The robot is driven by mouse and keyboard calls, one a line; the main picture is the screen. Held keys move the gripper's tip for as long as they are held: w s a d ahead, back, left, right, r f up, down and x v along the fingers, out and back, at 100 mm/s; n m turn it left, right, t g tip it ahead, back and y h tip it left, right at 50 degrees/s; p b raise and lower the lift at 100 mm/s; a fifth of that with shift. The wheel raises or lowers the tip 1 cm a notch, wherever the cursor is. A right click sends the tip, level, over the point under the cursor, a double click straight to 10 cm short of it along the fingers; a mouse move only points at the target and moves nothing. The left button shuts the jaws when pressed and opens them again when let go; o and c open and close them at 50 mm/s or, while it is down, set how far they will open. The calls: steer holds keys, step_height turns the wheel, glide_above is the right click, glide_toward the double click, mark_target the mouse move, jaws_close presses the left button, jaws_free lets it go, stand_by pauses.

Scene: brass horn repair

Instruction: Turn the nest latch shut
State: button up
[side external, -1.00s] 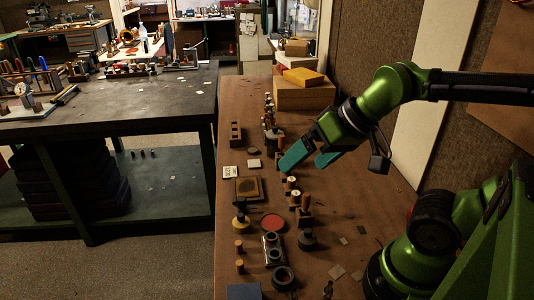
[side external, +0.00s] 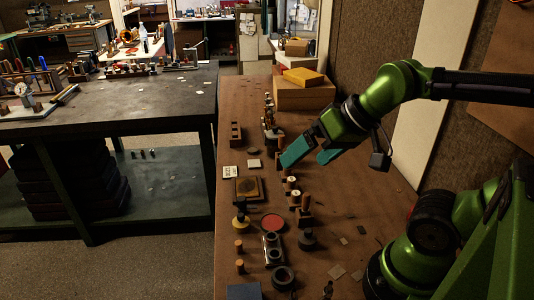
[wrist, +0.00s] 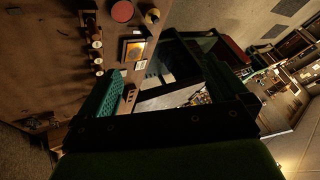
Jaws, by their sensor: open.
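My gripper (side external: 304,160) is open and empty, its two teal fingers spread above the right side of the wooden bench. In the wrist view one teal finger (wrist: 103,100) shows at the left and the other is darker at the right. I cannot pick out the nest latch for certain. A small brass-coloured fixture on a dark base (side external: 271,133) stands on the bench beyond and left of the fingers. The fingers appear apart from both.
Several small posts with pale tops (side external: 293,194) stand below the gripper. A red disc (side external: 273,222), a wooden block with openings (side external: 236,134) and a white label card (side external: 230,171) lie around. Cardboard boxes (side external: 304,95) are at the back.

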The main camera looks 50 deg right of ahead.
steer(key=shift+c, duration=1.1)
steer(key=w+f+g, duration=0.1)
steer(key=w+a, duration=0.1)
steer(key=w, duration=0.1)
steer(key=shift+f+g+y, duration=0.3)
steer(key=shift+f+g, duration=0.1)
steer(key=c, duration=0.7)
steer(key=m+g+h, duration=0.3)
steer(key=m+g, duration=0.2)
steer(key=m, duration=0.9)
glide_above(242, 198)
step_height(242, 198, down, 4)
step_height(242, 198, down, 16)
steer(key=shift+f, duration=0.1)
steer(key=shift+c, duration=0.3)
jaws_close()
